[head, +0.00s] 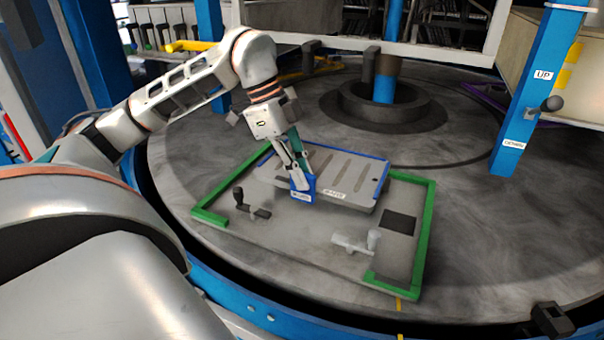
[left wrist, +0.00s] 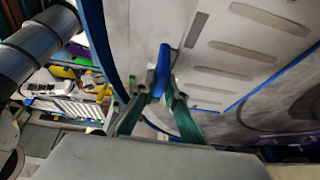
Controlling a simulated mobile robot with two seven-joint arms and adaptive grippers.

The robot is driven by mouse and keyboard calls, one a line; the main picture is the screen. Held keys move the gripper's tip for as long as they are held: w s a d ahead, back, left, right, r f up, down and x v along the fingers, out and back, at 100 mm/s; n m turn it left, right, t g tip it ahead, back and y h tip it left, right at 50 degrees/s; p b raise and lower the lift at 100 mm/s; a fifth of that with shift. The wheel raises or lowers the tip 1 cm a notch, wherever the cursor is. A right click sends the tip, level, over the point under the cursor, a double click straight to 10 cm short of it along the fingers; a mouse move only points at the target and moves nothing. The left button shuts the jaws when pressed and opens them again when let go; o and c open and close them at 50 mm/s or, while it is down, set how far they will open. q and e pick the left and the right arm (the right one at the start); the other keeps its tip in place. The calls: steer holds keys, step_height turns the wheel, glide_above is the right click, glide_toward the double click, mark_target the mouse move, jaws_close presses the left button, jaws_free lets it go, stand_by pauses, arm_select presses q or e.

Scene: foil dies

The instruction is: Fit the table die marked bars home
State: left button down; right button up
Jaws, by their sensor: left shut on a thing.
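A flat grey die (head: 352,168) with blue edging and several long bar-shaped slots is in the middle of the head view. It overlaps the back part of a grey bed plate (head: 285,236) edged with green rails. A blue tab (head: 304,194) with a small unreadable label stands at the die's near left side. My left gripper (head: 298,178) is shut on this tab from above. In the left wrist view the blue tab (left wrist: 161,72) sits between the green fingers, with the slotted die (left wrist: 235,62) beyond. The die's far left underside is hidden. My right gripper is not seen.
A blue post (head: 519,95) rises at the right. A round hub (head: 385,105) stands behind. Open turntable surface lies right of the bed.

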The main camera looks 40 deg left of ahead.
mark_target(305, 201)
arm_select(q)
steer(key=shift+w, duration=0.1)
steer(key=shift+f+b, duration=0.45)
step_height(305, 201, down, 2)
steer(key=shift+f+b, duration=0.25)
steer(key=shift+b, duration=0.75)
steer(key=shift+f, duration=0.35)
steer(key=shift+f+b, duration=0.55)
steer(key=shift+b, duration=0.1)
steer(key=shift+f, duration=0.2)
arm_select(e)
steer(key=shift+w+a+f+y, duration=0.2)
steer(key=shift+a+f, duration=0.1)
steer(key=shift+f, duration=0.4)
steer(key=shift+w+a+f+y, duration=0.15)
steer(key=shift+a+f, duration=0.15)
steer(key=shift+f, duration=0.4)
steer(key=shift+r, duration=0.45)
